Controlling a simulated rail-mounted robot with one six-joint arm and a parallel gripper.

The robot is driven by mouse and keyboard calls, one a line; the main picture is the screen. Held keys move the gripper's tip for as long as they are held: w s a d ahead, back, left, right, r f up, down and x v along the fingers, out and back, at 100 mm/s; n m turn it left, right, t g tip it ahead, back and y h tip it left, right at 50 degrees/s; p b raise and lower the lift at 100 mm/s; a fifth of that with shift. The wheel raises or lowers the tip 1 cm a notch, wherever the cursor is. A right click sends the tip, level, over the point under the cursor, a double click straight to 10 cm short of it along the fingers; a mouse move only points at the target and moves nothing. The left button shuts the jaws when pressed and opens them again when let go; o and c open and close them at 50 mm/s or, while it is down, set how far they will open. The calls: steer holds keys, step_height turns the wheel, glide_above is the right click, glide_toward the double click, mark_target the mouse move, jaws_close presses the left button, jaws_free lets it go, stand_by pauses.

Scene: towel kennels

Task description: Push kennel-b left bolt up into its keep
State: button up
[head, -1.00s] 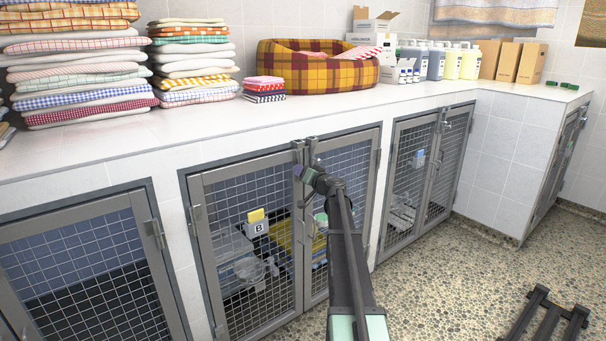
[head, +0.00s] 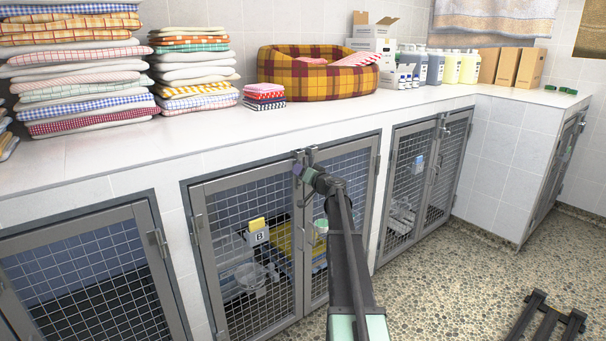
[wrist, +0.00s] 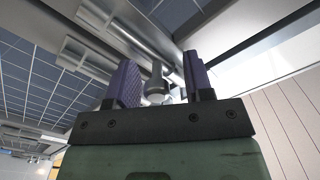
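Kennel-b (head: 247,183) has two mesh doors in grey frames, both looking shut, with a B tag (head: 258,236) on the left one. Its left bolt (head: 299,153) is at the top of the left door, beside another bolt at the meeting edge. My gripper (head: 300,171) is at this bolt, its lower part hidden by the gripper and arm. In the wrist view, my purple fingers (wrist: 160,82) stand apart on either side of a round grey knob (wrist: 156,88), with visible gaps. Whether the bolt tip sits in its keep cannot be told.
The counter (head: 230,134) overhangs closely above the doors. It bears folded towels (head: 85,72), a plaid pet bed (head: 300,80) and bottles. Another kennel (head: 408,185) stands to the right. The pebbled floor (head: 450,290) is mostly clear.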

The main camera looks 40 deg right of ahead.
steer(key=shift+s, duration=0.1)
steer(key=s, duration=1)
steer(key=shift+s, duration=0.35)
steer(key=shift+d, duration=0.1)
